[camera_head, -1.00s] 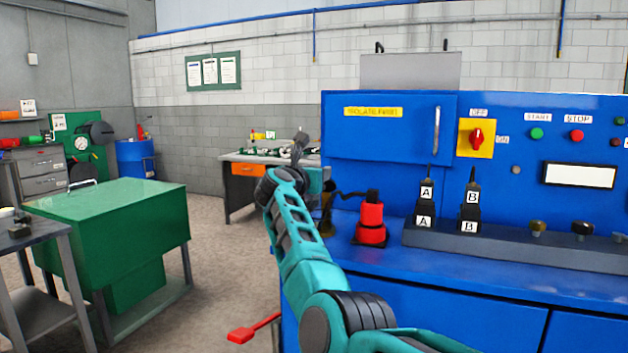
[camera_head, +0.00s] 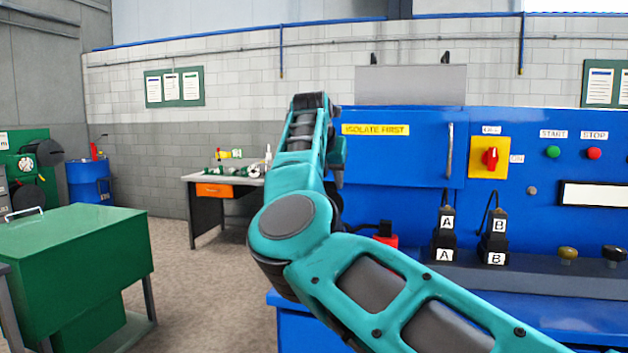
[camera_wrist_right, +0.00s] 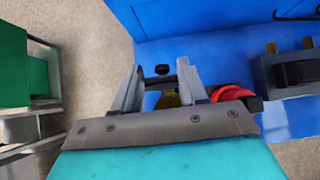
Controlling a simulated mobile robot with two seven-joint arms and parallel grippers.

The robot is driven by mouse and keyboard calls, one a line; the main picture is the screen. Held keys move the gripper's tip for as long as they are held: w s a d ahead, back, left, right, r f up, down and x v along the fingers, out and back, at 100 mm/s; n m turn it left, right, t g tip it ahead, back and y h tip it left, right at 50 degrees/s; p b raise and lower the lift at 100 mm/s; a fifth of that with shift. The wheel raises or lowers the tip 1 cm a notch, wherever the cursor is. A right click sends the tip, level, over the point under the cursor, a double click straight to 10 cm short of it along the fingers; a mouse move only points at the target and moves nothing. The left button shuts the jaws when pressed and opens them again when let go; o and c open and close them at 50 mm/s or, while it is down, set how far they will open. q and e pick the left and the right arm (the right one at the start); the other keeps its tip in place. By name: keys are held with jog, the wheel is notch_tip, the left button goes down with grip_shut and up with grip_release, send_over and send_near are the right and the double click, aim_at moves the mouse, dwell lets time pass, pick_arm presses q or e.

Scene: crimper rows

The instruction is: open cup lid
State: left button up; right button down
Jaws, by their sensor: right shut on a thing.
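My right gripper (camera_wrist_right: 160,76) shows its two grey fingers in the right wrist view, with a small dark knob (camera_wrist_right: 162,70) between the tips. A brass-coloured cup-like body (camera_wrist_right: 170,99) shows just below the knob, between the fingers. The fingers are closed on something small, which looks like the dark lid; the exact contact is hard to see. In the head view my right forearm covers most of the gripper (camera_head: 338,178), above the left end of the blue bench. The cup is hidden there. My left gripper is not in view.
A red round fitting (camera_head: 386,240) stands on the blue bench (camera_head: 540,303), close right of my gripper; it shows in the wrist view (camera_wrist_right: 232,93). Plugs A (camera_head: 445,235) and B (camera_head: 495,238) stand farther right. A green cabinet (camera_head: 80,260) is at left, with open floor between.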

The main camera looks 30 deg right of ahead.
jog(key=shift+w+d+r, duration=0.2)
jog(key=shift+d+r, duration=0.15)
jog(key=shift+r, duration=0.1)
jog(key=c, duration=1.1)
grip_release()
jog(key=o, duration=0.5)
jog(key=shift+w+f, duration=0.1)
jog(key=shift+f, duration=0.15)
jog(key=v, duration=1.3)
jog(key=shift+b, duration=0.45)
